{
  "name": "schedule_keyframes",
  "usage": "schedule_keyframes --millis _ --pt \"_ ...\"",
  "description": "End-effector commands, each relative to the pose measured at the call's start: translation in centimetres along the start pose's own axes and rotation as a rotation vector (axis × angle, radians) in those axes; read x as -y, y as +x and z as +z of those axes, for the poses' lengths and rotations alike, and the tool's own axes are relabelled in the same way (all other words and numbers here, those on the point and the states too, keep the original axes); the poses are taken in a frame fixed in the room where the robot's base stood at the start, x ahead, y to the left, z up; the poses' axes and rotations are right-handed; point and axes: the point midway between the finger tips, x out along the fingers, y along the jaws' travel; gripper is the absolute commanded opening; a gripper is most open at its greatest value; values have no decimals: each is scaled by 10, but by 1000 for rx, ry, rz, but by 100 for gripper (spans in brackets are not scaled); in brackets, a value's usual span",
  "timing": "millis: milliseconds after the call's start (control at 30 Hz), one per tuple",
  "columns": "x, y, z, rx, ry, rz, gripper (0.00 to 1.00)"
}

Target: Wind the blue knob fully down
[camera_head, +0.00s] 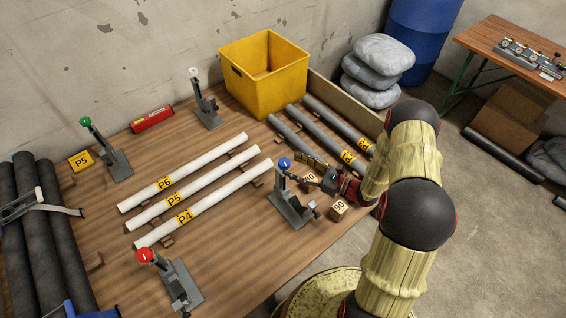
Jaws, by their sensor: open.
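The blue knob (285,163) tops the post of a grey metal stand (294,211) on the wooden table, right of the white pipes. My gripper (301,174) is at the end of my arm, which reaches in from the right. It is open, close beside the upper part of the stand, just right of and slightly below the blue knob. I cannot tell whether a finger touches the knob or the post. The small size hides the exact gap between the fingertips.
Similar stands carry a red knob (144,255), a green knob (86,121) and a white knob (193,72). White pipes (190,171) lie left of the blue-knob stand. Grey pipes (328,137) and a yellow crate (265,105) are behind. A wooden block marked 90 (338,208) sits near the gripper.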

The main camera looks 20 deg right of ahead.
Motion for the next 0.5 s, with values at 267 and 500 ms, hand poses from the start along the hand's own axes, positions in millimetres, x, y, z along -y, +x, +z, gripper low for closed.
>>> schedule_keyframes --millis 267,500 --pt "-1 40 0 0 0 4 54" --pt "0 50 0 -1 0 1 54"
